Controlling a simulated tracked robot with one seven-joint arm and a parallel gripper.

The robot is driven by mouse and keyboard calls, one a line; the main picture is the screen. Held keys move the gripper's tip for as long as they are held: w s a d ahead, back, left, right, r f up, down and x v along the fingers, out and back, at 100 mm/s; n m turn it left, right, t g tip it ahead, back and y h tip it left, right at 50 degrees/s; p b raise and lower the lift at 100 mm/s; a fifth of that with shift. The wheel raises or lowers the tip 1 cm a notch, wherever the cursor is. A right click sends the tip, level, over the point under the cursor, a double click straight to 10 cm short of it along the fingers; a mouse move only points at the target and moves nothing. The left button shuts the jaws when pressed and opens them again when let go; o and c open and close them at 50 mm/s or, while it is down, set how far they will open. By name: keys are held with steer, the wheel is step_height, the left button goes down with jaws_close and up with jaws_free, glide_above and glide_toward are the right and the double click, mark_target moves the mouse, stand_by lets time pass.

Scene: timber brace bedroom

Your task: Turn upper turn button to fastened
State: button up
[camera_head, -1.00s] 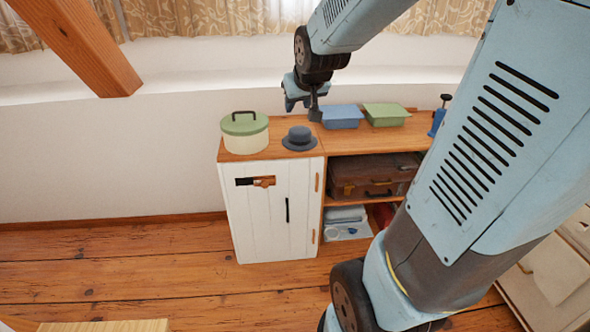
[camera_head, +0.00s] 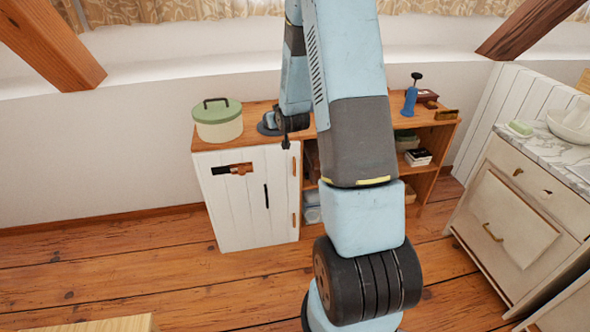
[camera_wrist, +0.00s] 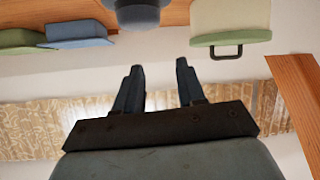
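The white cabinet door (camera_head: 240,205) stands closed at the left of the wooden shelf unit. Two upright brown wooden pieces sit at its right edge; the upper one (camera_head: 294,168) looks like the upper turn button, and the lower one (camera_head: 294,219) matches it. Both stand vertical. My gripper (camera_head: 286,143) is at the cabinet's top front edge, a little above the upper piece; contact cannot be told. In the wrist view my gripper (camera_wrist: 158,66) has its two fingers apart with nothing between them. No turn button shows in that view.
A green-lidded pot (camera_head: 218,122) and a dark hat (camera_head: 268,124) are on the cabinet top. A black handle (camera_head: 266,196) and a dark slot with a brown piece (camera_head: 232,169) are on the door.

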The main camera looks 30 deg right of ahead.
steer(key=w+d+f+t, duration=0.1)
steer(key=d+f+t, duration=0.15)
steer(key=f, duration=0.75)
steer(key=m+t+h, duration=0.2)
steer(key=m+h, duration=0.1)
glide_toward(295, 167)
steer(key=x, duration=0.9)
steer(key=shift+w+f, duration=0.1)
steer(key=shift+w, duration=0.25)
jaws_close()
